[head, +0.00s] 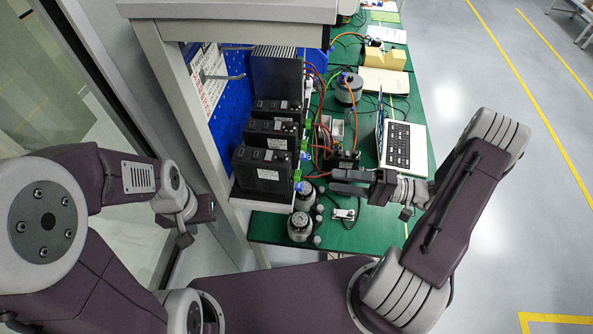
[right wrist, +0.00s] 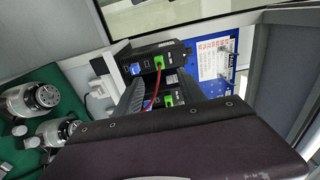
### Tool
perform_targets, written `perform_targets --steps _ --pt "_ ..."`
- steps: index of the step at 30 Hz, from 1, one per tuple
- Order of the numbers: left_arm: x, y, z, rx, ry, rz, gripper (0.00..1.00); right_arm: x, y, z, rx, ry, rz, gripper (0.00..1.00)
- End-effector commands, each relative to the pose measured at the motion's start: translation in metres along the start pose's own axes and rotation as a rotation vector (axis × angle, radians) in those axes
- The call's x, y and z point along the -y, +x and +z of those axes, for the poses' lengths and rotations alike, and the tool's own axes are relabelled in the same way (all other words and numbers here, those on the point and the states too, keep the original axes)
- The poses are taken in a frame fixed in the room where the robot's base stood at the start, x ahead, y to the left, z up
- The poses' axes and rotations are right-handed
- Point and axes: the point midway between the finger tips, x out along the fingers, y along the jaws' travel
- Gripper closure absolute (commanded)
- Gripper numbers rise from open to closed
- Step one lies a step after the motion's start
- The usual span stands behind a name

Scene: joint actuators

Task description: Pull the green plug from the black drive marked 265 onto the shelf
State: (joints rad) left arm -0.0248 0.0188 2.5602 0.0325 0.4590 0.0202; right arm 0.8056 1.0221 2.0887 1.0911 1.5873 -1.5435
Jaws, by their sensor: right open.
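Several black drives stand on a white shelf (head: 250,203) at the left of the bench; the nearest drive (head: 262,174) has a green plug (head: 297,175) on its right side. The number 265 is not legible on any drive. In the right wrist view, one drive (right wrist: 172,52) shows a green plug (right wrist: 158,62), and a second green plug (right wrist: 168,99) sits on the drive beside it. My right gripper (head: 334,181) is open and empty, right of the nearest drive and apart from its plug. My left gripper (head: 196,226) hangs left of the shelf; its jaw opening is unclear.
Silver motors (head: 301,226) stand below and right of the shelf. A laptop (head: 398,146) lies right of centre on the green bench (head: 376,226). Red wires (head: 316,140) run beside the drives. A grey cabinet frame (head: 186,90) stands left of the shelf.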

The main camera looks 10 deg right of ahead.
Motion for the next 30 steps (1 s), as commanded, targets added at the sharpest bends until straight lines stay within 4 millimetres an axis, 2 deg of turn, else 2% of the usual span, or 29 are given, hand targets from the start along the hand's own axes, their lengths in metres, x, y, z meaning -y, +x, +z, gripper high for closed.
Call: perform_targets --steps 7,10,19,24,30 --pt "0.000 0.001 0.000 0.000 0.000 0.000 0.64 0.000 0.002 0.001 0.004 0.000 0.001 0.53" --pt "0.000 -0.001 0.000 0.000 0.000 0.000 0.64 0.000 0.009 0.001 0.006 0.001 0.000 0.53" --pt "0.000 -0.008 -0.001 0.000 0.000 0.000 0.64 0.001 0.052 0.002 0.009 0.003 0.001 0.53" --pt "0.000 -0.003 0.000 0.000 0.000 0.000 0.64 -0.002 0.074 0.002 0.009 0.000 0.002 0.53" --pt "0.000 -0.001 0.000 0.000 0.000 0.000 0.64 -0.001 0.089 0.001 0.006 0.000 0.002 0.53"
